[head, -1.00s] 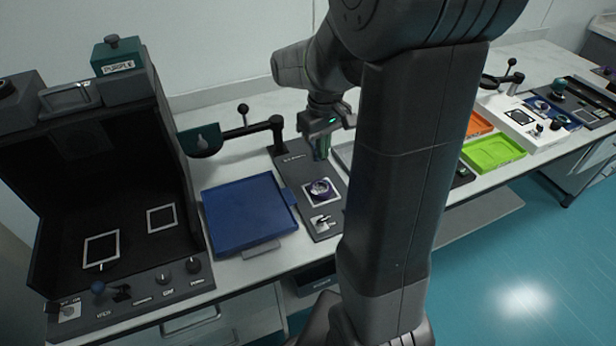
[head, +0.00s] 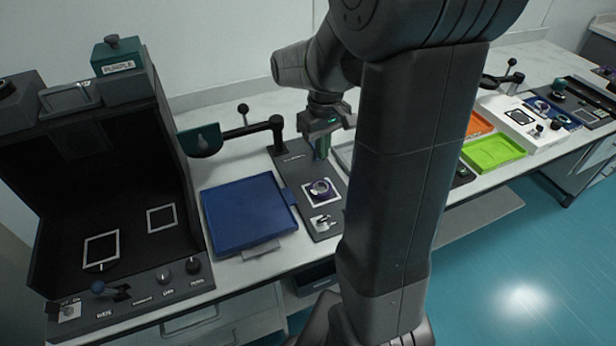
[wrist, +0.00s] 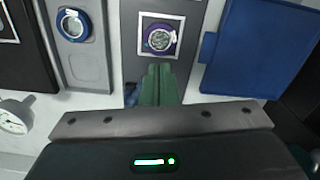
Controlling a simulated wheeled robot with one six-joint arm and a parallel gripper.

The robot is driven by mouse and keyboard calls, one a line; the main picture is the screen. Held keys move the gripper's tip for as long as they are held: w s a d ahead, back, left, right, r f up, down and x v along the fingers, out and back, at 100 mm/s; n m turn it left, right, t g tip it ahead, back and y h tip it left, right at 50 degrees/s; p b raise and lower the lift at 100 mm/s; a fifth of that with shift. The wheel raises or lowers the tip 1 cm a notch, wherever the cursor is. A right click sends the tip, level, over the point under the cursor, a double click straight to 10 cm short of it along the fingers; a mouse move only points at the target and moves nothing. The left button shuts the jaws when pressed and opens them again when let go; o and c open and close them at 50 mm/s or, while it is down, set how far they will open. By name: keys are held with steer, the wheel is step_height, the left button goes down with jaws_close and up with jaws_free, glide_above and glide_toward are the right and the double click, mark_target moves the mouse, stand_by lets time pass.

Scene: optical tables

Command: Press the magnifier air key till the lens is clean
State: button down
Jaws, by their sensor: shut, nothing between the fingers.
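My gripper (head: 322,157) is shut and empty, its green fingers pointing down over the back part of a dark station panel (head: 332,228). The wrist view shows the shut fingertips (wrist: 158,68) close to a round purple-rimmed lens piece (wrist: 160,39) inside a white square frame. The same piece (head: 320,188) lies in front of the fingers in the head view. A small blue part (wrist: 131,94) shows beside the fingers, mostly hidden; I cannot tell whether it is the air key or whether they touch it. A magnifier arm (head: 247,129) with a dark teal head (head: 200,141) reaches left behind the panel.
A blue tray (head: 238,212) lies left of the panel. A black booth (head: 60,185) with knobs stands farther left. Orange (head: 478,125) and green (head: 493,153) trays lie to the right. My arm hides part of the table.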

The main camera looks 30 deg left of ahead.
steer(key=w+d+n+t+h+p, duration=0.1)
steer(key=w+d+n+h+p, duration=0.3)
steer(key=d, duration=0.9)
steer(key=w+d+n+h+b, duration=0.1)
steer(key=w+d, duration=0.5)
steer(key=d, duration=0.6)
steer(key=s+d+f+n+h+p, duration=0.1)
steer(key=d+n, duration=0.3)
steer(key=d, duration=0.8)
steer(key=s+d+n+g+h+p, duration=0.1)
steer(key=d+n, duration=0.4)
steer(key=d, duration=0.7)
steer(key=shift+s+d+f+h+p, duration=0.25)
steer(key=shift+s+f+h+p, duration=0.1)
steer(key=shift+s+h+p, duration=0.65)
steer(key=shift+w, duration=0.2)
